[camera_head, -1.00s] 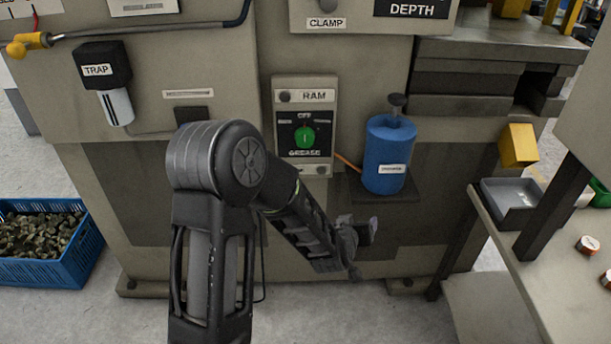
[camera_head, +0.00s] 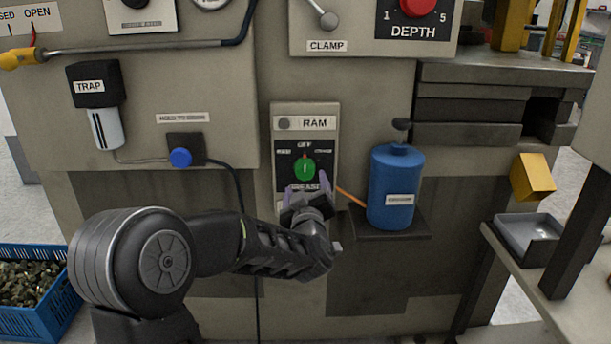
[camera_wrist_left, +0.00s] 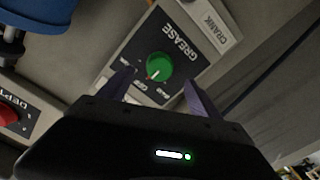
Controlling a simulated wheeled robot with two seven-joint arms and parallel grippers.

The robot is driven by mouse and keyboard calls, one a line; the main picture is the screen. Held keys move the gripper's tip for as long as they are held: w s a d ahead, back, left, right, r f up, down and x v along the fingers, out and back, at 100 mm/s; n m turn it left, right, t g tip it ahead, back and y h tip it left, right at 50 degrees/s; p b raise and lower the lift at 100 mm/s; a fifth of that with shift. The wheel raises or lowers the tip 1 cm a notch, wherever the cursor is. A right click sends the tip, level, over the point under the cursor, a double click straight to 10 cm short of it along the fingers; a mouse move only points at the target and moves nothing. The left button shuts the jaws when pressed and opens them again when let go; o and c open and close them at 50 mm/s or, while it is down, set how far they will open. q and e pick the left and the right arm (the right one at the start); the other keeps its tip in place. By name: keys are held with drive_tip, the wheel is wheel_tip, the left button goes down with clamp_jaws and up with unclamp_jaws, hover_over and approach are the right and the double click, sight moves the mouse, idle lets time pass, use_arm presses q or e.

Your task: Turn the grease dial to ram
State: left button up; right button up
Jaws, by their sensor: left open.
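The grease dial (camera_head: 305,169) is a round green knob on a black plate (camera_head: 290,182) with white lettering. Its small red mark points up at the OFF label in the head view. In the left wrist view the knob (camera_wrist_left: 159,66) shows ahead, between and beyond the open fingers (camera_wrist_left: 158,92). Nothing is between the fingers. My right gripper is out of view.
A blue canister (camera_head: 391,190) stands on a shelf right of the panel, with an orange hose running towards the panel. A blue button (camera_head: 180,158) and a dark cable are at the left. A metal tray (camera_head: 528,240) lies on the right bench.

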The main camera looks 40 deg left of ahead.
sight(306, 174)
use_arm(q)
drive_tip(key=x, duration=0.7)
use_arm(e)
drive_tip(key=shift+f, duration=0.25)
use_arm(q)
drive_tip(key=shift+c, duration=0.2)
drive_tip(key=c, duration=1.3)
drive_tip(key=shift+b, duration=0.3)
drive_tip(key=shift+f, duration=0.1)
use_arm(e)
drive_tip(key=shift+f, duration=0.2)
